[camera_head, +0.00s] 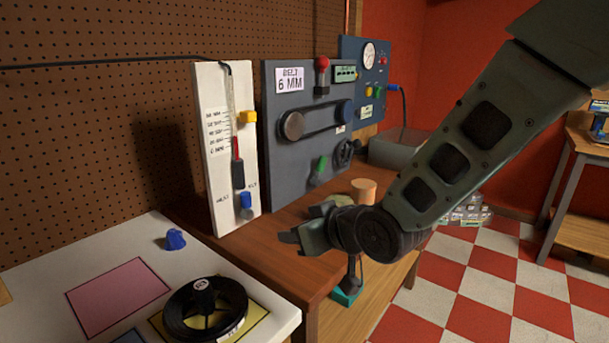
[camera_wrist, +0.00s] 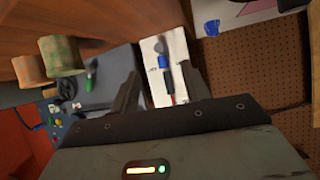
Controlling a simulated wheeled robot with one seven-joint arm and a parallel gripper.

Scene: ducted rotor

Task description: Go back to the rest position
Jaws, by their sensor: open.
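My gripper (camera_head: 303,225) hangs over the front part of the wooden bench (camera_head: 283,260) in the head view, jaws apart and empty. In the wrist view its two fingers (camera_wrist: 163,88) are spread, with the white gauge panel (camera_wrist: 160,45) showing between and beyond them. The ducted rotor (camera_head: 205,308), a black ring with a hub, lies on a yellow square on the white table at the lower left, apart from my gripper. My arm comes in from the upper right.
A grey belt panel (camera_head: 309,130) and a blue panel (camera_head: 366,80) stand behind my gripper. A wooden cylinder (camera_head: 363,190) stands on the bench near my wrist. A blue piece (camera_head: 175,240) and a pink square (camera_head: 117,291) are on the white table. Checkered floor lies right.

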